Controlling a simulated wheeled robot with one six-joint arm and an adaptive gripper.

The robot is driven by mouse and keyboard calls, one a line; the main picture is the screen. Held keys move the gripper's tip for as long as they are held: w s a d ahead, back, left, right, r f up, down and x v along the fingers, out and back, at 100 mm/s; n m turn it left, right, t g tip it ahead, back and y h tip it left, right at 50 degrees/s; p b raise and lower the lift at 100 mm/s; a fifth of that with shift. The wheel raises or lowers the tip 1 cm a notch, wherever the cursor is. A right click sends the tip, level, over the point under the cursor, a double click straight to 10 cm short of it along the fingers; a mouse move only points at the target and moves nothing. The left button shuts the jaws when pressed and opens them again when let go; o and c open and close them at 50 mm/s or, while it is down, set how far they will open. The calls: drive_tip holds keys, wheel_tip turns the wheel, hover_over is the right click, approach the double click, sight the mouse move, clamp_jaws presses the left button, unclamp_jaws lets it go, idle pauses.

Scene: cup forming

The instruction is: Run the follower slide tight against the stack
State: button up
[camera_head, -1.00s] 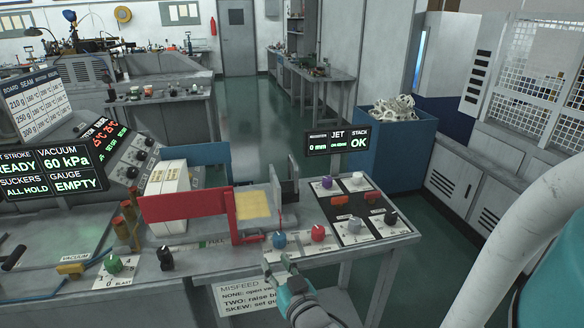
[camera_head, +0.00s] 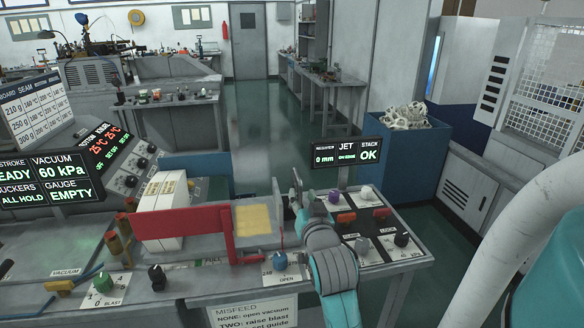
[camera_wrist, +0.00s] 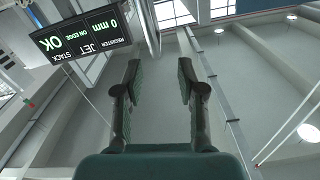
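The stack (camera_head: 160,210) is a block of white sheets standing at the left of the feed bed, behind the red side guide (camera_head: 185,222). An upright grey plate (camera_head: 277,207), which looks like the follower slide, stands at the right end of the bed. A gap with a yellow patch (camera_head: 253,219) lies between it and the stack. My gripper (camera_head: 296,188) is raised just right of this plate, fingers pointing up. In the wrist view my gripper (camera_wrist: 159,85) is open with nothing between its fingers. My gripper hides part of the bed's right end; I cannot tell whether it touches the plate.
The jet display (camera_head: 346,153) reads register 0 mm, stack OK. A knob panel (camera_head: 372,215) lies right of my gripper, and a blue knob (camera_head: 280,261) sits in front of the bed. A blue bin (camera_head: 400,165) stands behind.

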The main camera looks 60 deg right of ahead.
sight(295, 171)
drive_tip(key=shift+w+d+r, duration=0.3)
drive_tip(key=shift+d+r, duration=0.05)
drive_tip(key=shift+d, duration=0.35)
drive_tip(key=x, duration=1)
drive_tip(key=shift+d, duration=0.1)
clamp_jaws()
